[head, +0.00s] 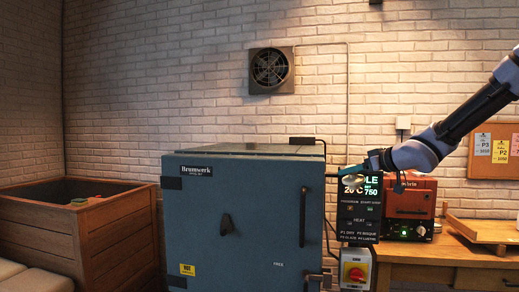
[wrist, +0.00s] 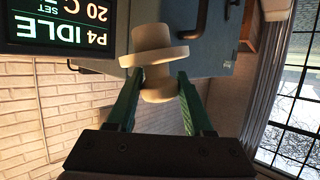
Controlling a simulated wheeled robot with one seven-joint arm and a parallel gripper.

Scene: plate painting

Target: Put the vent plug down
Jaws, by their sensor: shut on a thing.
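The cream vent plug (wrist: 152,40) is held in my gripper (wrist: 158,80) in the wrist view. It has a wide flange with a rounded knob, and the green fingers close on its knob side. In the head view my gripper (head: 368,165) is in front of the kiln controller (head: 360,210), right of the blue-grey kiln (head: 245,220). The controller display, partly covered in the head view, also shows upside down in the wrist view (wrist: 60,28) and reads idle.
A wooden workbench (head: 425,255) stands at the right, with an orange-red machine (head: 412,200) and a shallow wooden tray (head: 480,230) on it. A red rotary switch box (head: 356,268) hangs below the controller. A wooden crate (head: 80,225) stands at the left.

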